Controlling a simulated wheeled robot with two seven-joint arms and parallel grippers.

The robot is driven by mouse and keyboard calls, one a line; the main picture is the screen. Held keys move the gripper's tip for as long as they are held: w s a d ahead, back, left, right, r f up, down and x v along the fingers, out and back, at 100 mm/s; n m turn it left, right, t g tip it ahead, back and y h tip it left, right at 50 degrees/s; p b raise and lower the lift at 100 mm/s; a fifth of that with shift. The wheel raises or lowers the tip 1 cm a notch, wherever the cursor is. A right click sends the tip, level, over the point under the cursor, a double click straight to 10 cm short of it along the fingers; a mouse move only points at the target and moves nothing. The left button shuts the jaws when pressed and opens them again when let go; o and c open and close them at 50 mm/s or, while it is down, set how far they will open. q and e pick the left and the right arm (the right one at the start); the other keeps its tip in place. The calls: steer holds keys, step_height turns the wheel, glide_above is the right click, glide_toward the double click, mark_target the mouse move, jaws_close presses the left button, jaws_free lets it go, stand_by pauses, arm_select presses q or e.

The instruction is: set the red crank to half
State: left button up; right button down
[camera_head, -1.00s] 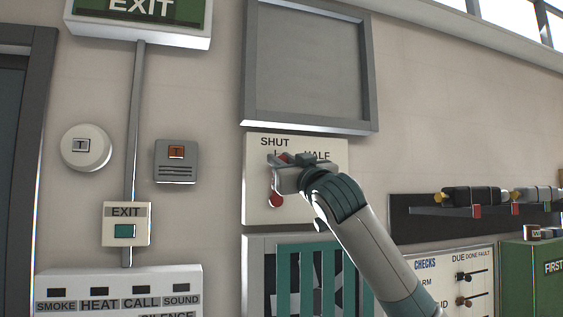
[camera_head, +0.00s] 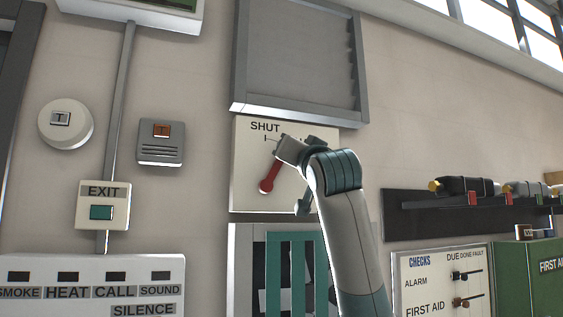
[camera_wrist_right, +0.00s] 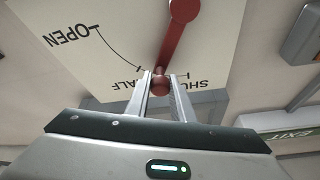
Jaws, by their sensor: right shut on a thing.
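The red crank (camera_head: 269,178) is on a white panel (camera_head: 246,160) marked SHUT and HALF. Its round pivot is at the lower left, and its arm leans up and right. In the right wrist view the crank (camera_wrist_right: 175,38) runs from the pivot down to its knob. My right gripper (camera_head: 282,148) covers the knob end in the head view. In the wrist view the right gripper (camera_wrist_right: 161,82) is shut with its fingers on either side of the knob. The crank points between the SHUT and HALF marks; OPEN is farther along the arc. My left gripper is out of view.
A grey-framed panel (camera_head: 238,70) is above the crank panel, and a teal-barred box (camera_head: 236,270) is below it. A dark rack (camera_head: 400,225) with several cylinders and a CHECKS board (camera_head: 420,285) are to the right. The wall to the left holds an EXIT button (camera_head: 102,205).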

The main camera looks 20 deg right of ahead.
steer(key=shift+d+f+m+g+h+b, duration=0.15)
steer(key=shift+d+f+m+h+b, duration=0.15)
steer(key=shift+m, duration=0.45)
steer(key=shift+d+f+m+g+h+b, duration=0.1)
steer(key=shift+d+f+m+h+b, duration=0.25)
steer(key=shift+m, duration=0.35)
steer(key=shift+d+f+m+g+h+b, duration=0.15)
steer(key=shift+d+m+h+b, duration=0.25)
steer(key=shift+m, duration=0.35)
steer(key=c, duration=1.5)
jaws_free()
steer(key=shift+c, duration=0.2)
